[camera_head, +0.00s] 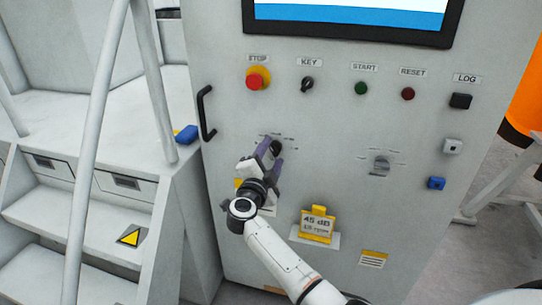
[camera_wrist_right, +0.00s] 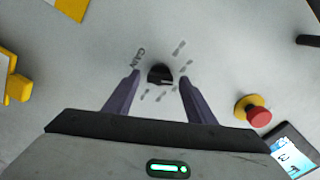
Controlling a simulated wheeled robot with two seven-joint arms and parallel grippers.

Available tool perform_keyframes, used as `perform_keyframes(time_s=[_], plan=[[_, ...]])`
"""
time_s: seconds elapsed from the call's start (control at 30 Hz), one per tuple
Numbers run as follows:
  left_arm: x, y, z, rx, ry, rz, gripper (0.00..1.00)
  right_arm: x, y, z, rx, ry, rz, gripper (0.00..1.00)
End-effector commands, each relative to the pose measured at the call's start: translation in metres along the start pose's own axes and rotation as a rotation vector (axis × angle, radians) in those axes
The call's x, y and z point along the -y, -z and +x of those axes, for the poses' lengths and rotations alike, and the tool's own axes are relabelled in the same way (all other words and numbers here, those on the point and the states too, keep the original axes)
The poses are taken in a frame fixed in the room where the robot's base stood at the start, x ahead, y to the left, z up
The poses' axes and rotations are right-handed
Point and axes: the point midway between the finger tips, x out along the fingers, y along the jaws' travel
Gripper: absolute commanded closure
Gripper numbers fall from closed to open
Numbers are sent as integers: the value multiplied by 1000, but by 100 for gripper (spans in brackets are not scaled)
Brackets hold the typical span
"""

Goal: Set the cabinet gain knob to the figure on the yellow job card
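The black gain knob (camera_wrist_right: 160,74) sits on the grey cabinet face beside the printed word GAIN and a ring of scale marks. It also shows in the head view (camera_head: 276,147), partly covered by my gripper. My right gripper (camera_head: 270,160) is in front of it, with one purple finger on each side. In the wrist view the fingers (camera_wrist_right: 158,78) are apart, with a gap on both sides of the knob. The knob's pointer and scale figures are too small to read. The yellow job card (camera_head: 318,225) reads 45 dB, with a fainter second line. My left gripper is not in view.
Above are the red stop button (camera_head: 257,79), key switch (camera_head: 307,84), green start button (camera_head: 361,88) and dark red reset button (camera_head: 408,93). Another knob (camera_head: 380,163) is to the right. A black handle (camera_head: 206,113) and steps with a rail (camera_head: 95,150) stand left.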

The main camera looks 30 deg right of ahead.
Motion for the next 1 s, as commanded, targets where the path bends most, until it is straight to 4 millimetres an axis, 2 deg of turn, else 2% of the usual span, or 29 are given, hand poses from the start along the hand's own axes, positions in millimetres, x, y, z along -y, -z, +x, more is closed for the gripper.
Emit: perform_keyframes(time_s=[0.03,0.2,0.23,0.63,1.0], plan=[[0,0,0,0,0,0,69,0,0,0,0,0,0,59],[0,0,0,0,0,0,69,0,0,0,0,0,1,87],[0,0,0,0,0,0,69,0,0,0,0,0,1,90],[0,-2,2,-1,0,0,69,-1,-1,-1,1,-2,85,90],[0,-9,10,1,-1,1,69,-2,-2,-1,1,-3,387,90]])
